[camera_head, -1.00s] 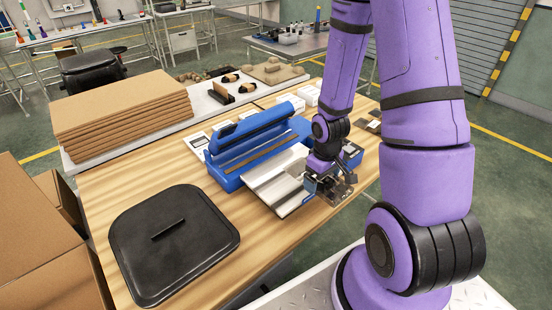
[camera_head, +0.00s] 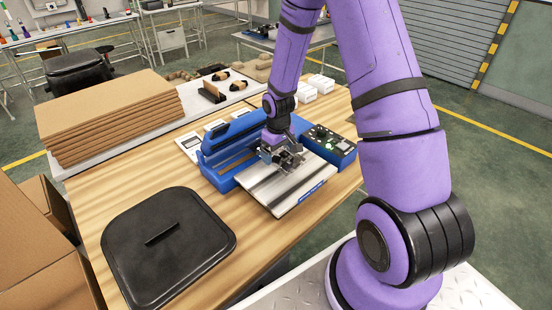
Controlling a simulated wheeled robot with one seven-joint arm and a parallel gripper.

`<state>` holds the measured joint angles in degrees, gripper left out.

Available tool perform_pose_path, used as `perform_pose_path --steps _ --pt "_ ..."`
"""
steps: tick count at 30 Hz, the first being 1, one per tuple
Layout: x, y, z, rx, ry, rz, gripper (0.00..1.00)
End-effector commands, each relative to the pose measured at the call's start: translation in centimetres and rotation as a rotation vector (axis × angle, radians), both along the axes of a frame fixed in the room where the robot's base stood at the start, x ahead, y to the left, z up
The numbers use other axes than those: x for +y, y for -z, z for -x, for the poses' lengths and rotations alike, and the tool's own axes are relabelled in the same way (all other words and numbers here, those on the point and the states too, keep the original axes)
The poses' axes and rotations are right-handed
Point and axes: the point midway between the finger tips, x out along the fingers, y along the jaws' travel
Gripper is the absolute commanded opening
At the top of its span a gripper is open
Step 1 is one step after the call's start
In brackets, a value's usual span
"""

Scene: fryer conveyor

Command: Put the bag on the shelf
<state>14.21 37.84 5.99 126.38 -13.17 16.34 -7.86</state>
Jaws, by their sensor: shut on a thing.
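A blue sealing machine (camera_head: 218,166) lies on the wooden table, with a flat silver metal shelf (camera_head: 277,196) along its front. My gripper (camera_head: 284,160) is over the back part of this shelf, close to the machine's blue body, pointing down. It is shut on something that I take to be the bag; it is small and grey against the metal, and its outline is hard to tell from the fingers. I cannot tell whether it touches the shelf. The front part of the shelf is bare.
A control box (camera_head: 328,142) is at the machine's right end. A black lid (camera_head: 170,262) lies at the table's front left. Stacked cardboard (camera_head: 110,118) stands behind it, with open cartons (camera_head: 40,230) at far left. White boxes (camera_head: 320,84) are behind the machine.

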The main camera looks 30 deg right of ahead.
Motion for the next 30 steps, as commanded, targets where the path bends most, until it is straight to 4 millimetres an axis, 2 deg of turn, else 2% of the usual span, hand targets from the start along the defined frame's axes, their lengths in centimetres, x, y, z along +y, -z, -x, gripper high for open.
perform_pose_path --steps 5,10,13,24,25,30 --pt "0.3 0.1 -1.2 -0.001 -0.001 0.000 0.69" --pt "0.2 2.7 -0.9 0.003 0.000 0.000 0.69" --pt "0.2 3.5 -1.0 0.001 0.000 -0.001 0.69" --pt "0.2 3.9 -0.9 0.001 0.000 0.000 0.69" --pt "0.2 3.9 -1.0 0.000 0.000 0.000 0.98" --pt "0.2 3.9 -1.0 0.000 0.000 0.000 1.00"
